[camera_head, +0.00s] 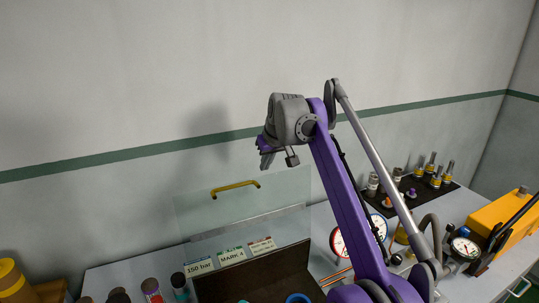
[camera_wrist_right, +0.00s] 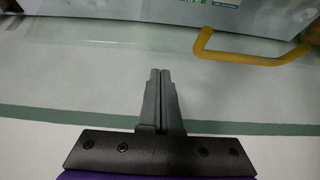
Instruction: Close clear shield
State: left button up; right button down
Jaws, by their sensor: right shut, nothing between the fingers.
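The clear shield (camera_head: 205,212) is a see-through panel standing raised at the back of the bench, in front of the wall. Its yellow handle (camera_head: 235,186) is on the top edge. In the right wrist view the handle (camera_wrist_right: 245,60) lies to the right of the fingers and apart from them, and the panel (camera_wrist_right: 110,40) shows faintly. My right gripper (camera_head: 266,160) is above and slightly right of the handle in the head view. Its fingers (camera_wrist_right: 161,73) are together and empty. My left gripper is not in view.
The bench holds a dark open case (camera_head: 250,277), label cards (camera_head: 231,254), several bottles at the front left, gauges (camera_head: 466,248) and a yellow box (camera_head: 497,228) at right. A dark mat (camera_head: 398,205) carries small fittings. My right arm hides part of the bench.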

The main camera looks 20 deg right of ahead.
jog(key=shift+s+r, duration=0.25)
jog(key=shift+s, duration=0.75)
jog(key=shift+s+r, duration=0.2)
jog(key=shift+s, duration=0.8)
jog(key=shift+s, duration=0.15)
